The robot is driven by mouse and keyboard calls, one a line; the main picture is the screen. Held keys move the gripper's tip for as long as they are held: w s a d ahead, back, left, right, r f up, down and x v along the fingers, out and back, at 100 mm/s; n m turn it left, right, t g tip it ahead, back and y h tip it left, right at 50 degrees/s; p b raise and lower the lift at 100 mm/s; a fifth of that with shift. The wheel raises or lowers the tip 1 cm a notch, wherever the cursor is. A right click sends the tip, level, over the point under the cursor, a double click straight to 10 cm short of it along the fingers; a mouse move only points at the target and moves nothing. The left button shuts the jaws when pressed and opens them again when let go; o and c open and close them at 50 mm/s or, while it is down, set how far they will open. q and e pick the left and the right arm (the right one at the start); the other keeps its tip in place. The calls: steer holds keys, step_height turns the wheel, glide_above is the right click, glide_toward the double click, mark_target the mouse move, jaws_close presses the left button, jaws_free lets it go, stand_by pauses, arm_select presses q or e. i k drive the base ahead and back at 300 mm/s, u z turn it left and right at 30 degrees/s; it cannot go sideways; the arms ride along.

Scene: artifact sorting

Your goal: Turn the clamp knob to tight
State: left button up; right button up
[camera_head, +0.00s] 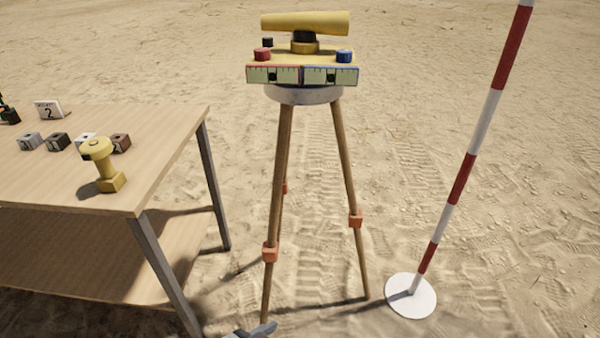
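A surveying instrument with a yellow telescope (305,23) stands on a wooden tripod (279,185). Its yellow plate carries a red knob (262,54), a blue knob (344,56) and a small black knob (267,42). No label tells which knob is the clamp, and their settings cannot be read. A yellow post with a round head (104,165) stands on the table; it may also bear a knob. A grey tip of what seems my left gripper (254,331) shows at the bottom edge, well below the instrument and touching nothing visible. Its opening cannot be told. My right gripper is out of view.
The wooden table (170,130) at left holds several small cubes (57,141) and a white card marked 2 (48,110). Two scale panels (302,76) front the instrument. A red-white pole (462,170) leans up from a white disc (411,296) at right. Sand elsewhere is open.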

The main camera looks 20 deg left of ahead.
mark_target(268, 41)
steer(key=k, duration=0.85)
steer(key=u, duration=1.65)
steer(key=i, duration=2)
steer(key=z, duration=0.45)
